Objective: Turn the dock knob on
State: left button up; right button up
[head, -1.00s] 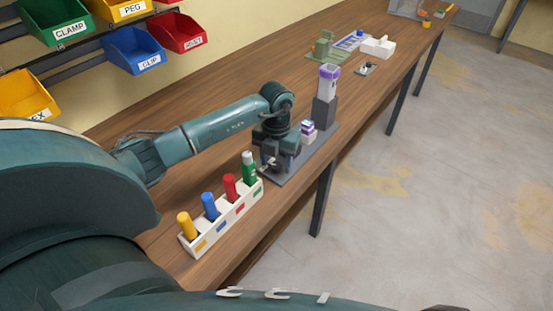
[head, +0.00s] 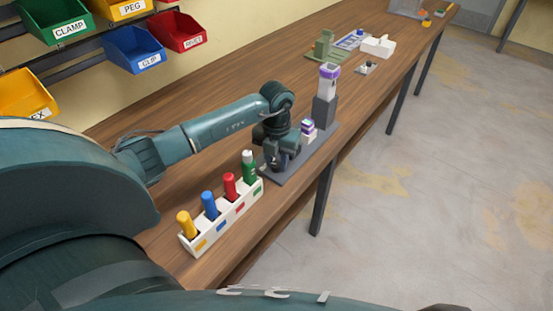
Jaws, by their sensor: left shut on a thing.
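The dock (head: 301,167) is a grey base plate on the workbench, with a dark grey stepped block (head: 323,112) at its far end. A clear and purple piece (head: 329,77) stands upright on the block. A small white and purple piece (head: 308,128) sits on the plate between the block and my gripper. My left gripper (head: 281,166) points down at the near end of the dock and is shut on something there. The dock knob is hidden behind the gripper, so its setting cannot be seen. My right gripper is not in view.
A white rack (head: 222,219) with yellow, blue, red and green cylinders stands just nearer than the dock. Labelled bins (head: 136,50) hang on the wall at the left. Farther along the bench are a green fixture (head: 324,47) and a white block (head: 378,46).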

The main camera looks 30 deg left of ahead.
pick_arm(q)
jog(key=shift+m, duration=0.3)
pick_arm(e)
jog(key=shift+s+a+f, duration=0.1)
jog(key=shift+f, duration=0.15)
pick_arm(q)
jog(key=shift+m+b, duration=0.3)
jog(key=shift+b, duration=0.05)
jog(key=m+b, duration=0.2)
jog(key=m, duration=0.2)
jog(key=shift+w, duration=0.1)
jog(key=m+b, duration=0.2)
jog(key=shift+m, duration=0.4)
jog(key=m+b, duration=0.1)
jog(key=m, duration=0.1)
jog(key=shift+m, duration=0.3)
jog(key=shift+m+b, duration=0.35)
jog(key=shift+m, duration=0.25)
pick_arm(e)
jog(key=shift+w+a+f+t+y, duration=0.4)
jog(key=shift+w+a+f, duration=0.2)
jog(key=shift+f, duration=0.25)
pick_arm(q)
jog(key=shift+r, duration=0.1)
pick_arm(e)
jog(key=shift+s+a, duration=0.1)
